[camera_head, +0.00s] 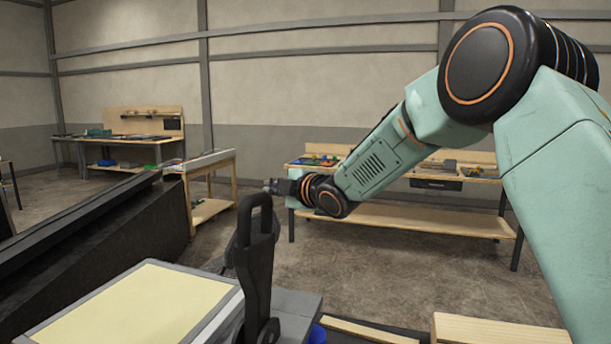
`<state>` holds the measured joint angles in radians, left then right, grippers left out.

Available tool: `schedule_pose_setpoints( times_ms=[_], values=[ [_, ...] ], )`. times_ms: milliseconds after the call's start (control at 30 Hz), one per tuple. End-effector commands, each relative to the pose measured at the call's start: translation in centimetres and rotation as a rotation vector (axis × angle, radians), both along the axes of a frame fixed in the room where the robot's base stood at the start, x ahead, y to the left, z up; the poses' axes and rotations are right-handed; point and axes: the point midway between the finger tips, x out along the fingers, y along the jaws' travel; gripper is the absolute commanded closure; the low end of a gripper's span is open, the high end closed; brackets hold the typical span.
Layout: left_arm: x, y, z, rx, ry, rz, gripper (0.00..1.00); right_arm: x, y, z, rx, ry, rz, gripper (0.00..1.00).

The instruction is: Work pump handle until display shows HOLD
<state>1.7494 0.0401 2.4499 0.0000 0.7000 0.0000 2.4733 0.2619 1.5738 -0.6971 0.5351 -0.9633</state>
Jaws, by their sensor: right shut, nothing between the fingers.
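The pump handle (258,265) is a black upright lever with a slotted grip. Its base is a pivot at the right side of the console. My right arm comes in from the right, and my right gripper (272,187) is small and dark at its end, just right of the handle's top in the picture. The gripper is shut and empty, and it appears apart from the handle. A dark shape shows behind the handle's left edge; I cannot tell what it is. The console (215,328) has a pale yellow panel (130,310) on top. No display text is visible. My left gripper is out of view.
A dark sloped body (120,240) stands at left, beyond the console. Workbenches stand further off, one behind my arm (420,215) and one at back left (125,140). A wooden piece (490,331) lies at the bottom right. Open floor lies between console and benches.

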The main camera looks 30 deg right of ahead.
Motion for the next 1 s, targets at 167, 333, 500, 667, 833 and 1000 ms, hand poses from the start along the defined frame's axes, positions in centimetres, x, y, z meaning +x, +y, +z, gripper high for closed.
schedule_pose_setpoints(
  times_ms=[167,333,500,667,833,1000],
  values=[
    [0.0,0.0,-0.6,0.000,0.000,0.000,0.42,-1.5,-0.6,1.1,0.004,-0.005,-0.001,1.00],
    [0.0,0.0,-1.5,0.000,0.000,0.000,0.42,-3.5,-1.3,2.1,0.004,-0.007,0.000,1.00],
    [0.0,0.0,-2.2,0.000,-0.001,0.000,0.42,-5.7,-2.1,3.1,0.005,-0.007,-0.001,1.00],
    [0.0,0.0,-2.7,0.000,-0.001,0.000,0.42,-7.2,-2.6,3.7,0.003,-0.007,-0.001,1.00],
    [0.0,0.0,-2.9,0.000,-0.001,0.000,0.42,-8.2,-2.8,4.0,0.001,-0.005,0.001,1.00],
    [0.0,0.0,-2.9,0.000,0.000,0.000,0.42,-8.4,-2.9,4.2,0.001,-0.005,0.001,1.00]
  ],
)
